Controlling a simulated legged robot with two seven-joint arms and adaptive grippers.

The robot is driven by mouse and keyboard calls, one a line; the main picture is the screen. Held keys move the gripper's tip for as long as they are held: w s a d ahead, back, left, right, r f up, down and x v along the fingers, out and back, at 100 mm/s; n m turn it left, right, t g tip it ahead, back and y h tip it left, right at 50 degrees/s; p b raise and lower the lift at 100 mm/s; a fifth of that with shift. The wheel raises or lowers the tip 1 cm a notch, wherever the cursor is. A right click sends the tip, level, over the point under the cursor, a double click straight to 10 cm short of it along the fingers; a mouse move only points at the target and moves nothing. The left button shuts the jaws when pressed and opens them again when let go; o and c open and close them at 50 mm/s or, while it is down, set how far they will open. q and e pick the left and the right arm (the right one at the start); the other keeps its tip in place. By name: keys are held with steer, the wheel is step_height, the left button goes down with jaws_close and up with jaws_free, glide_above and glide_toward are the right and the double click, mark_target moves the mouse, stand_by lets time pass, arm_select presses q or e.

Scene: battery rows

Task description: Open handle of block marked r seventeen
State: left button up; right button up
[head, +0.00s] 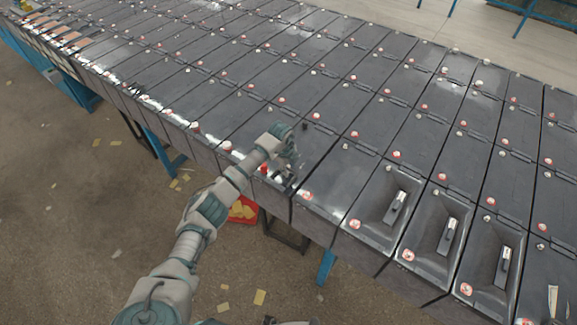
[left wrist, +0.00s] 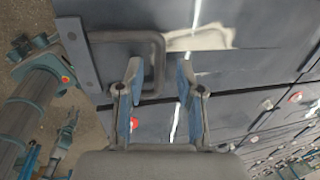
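The battery blocks stand in long dark rows; no r seventeen marking is legible. My left gripper (head: 287,176) is low over the front row, at the near end of a block (head: 327,172). In the left wrist view my left gripper (left wrist: 159,72) has its two fingers apart. A dark loop handle (left wrist: 157,50) on a grey hinge plate (left wrist: 80,55) lies beneath the fingers, with its far bar between their tips in the picture. Whether the fingers touch it is unclear. Something like my right gripper (left wrist: 66,133) shows small at the lower left; its fingers are not clear.
Three front blocks to the right have recessed tops with grey handles (head: 396,208), (head: 450,236), (head: 503,266). Red and white terminal caps stand on the blocks. A red tray (head: 236,219) with yellow pieces sits below the row's edge. Open floor with scattered yellow scraps lies in front.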

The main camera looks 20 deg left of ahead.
arm_select(q)
jaws_close()
